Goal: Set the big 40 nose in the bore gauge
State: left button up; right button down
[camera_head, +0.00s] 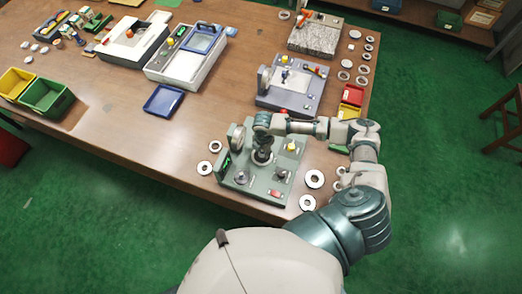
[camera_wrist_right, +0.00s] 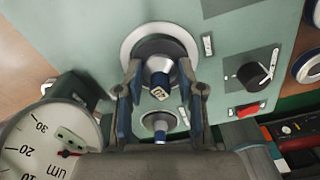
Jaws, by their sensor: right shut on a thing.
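The bore gauge (camera_head: 236,187) is a grey-green station near the table's front edge; it also shows in the wrist view (camera_wrist_right: 225,55). My right gripper (camera_head: 263,150) is over its middle. In the wrist view my right gripper (camera_wrist_right: 161,82) is shut on a dark, round-topped piece, the big 40 nose (camera_wrist_right: 160,68), with a small pale label on its end. A wide grey flange with a pale ring (camera_wrist_right: 131,42) lies around or behind the nose; I cannot tell whether the nose is fully seated. My left gripper is not in view.
A round dial (camera_wrist_right: 30,150) marked in um stands close at the gripper's left. A second metal post (camera_wrist_right: 158,123) is just below the nose. The gauge has a black knob (camera_wrist_right: 254,75) and a red switch (camera_wrist_right: 248,110). Loose rings (camera_head: 314,179) lie on the table beside it.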

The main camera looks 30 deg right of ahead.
jog(key=shift+f, duration=0.3)
jog(key=shift+a+f, duration=0.15)
jog(key=shift+a, duration=0.3)
jog(key=shift+a+b, duration=0.3)
jog(key=shift+a, duration=0.15)
jog(key=shift+d+r+p, duration=0.2)
jog(key=shift+d+p, duration=0.2)
jog(key=shift+p, duration=0.05)
jog(key=shift+d+r, duration=0.15)
jog(key=shift+d, duration=0.2)
jog(key=shift+r+p, duration=0.1)
jog(key=shift+p, duration=0.3)
jog(key=shift+r, duration=0.1)
jog(key=shift+a+r, duration=0.2)
jog(key=shift+a, duration=0.4)
jog(key=shift+d+p, duration=0.3)
jog(key=shift+d, duration=0.65)
jog(key=shift+a+p, duration=0.15)
jog(key=shift+p, duration=0.15)
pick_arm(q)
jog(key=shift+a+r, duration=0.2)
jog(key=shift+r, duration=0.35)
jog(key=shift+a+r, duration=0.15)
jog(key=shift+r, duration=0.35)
